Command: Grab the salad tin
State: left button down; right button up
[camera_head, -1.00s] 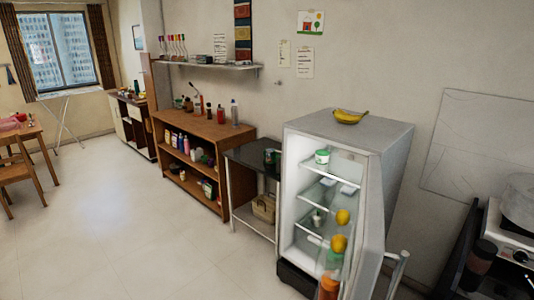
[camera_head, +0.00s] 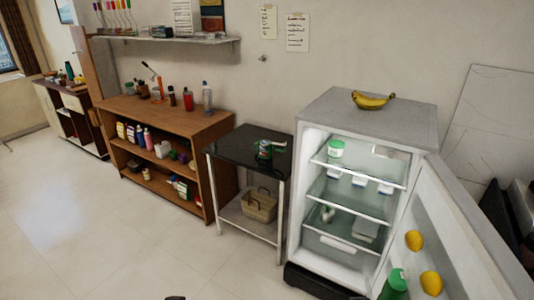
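No label reads as a salad tin, so I cannot tell for sure which item it is. A small dark green can-like item (camera_head: 264,151) stands on the black-topped side table (camera_head: 229,147), with a green and white item beside it. A white tub with a green lid (camera_head: 336,149) stands on the upper shelf of the open fridge (camera_head: 310,185). Several small white containers (camera_head: 358,181) sit on the shelf below. Neither of my grippers can be made out; only tiny dark bits show at the bottom edge.
The fridge door (camera_head: 465,215) stands open to the right, with yellow fruit (camera_head: 431,284) and a green bottle (camera_head: 394,285) on it. Bananas (camera_head: 372,101) lie on top. A wooden shelf unit (camera_head: 160,120) with bottles stands left. A basket (camera_head: 259,206) sits under the side table. Open floor lies in front.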

aim_at(265, 144)
jog(key=i+j+z, duration=0.35)
jog(key=i+j, duration=2.55)
jog(key=z, duration=0.45)
jog(key=i+j+z, duration=0.1)
jog(key=z, duration=0.8)
jog(key=j+z, duration=0.15)
jog(key=z, duration=0.3)
jog(key=i, duration=0.05)
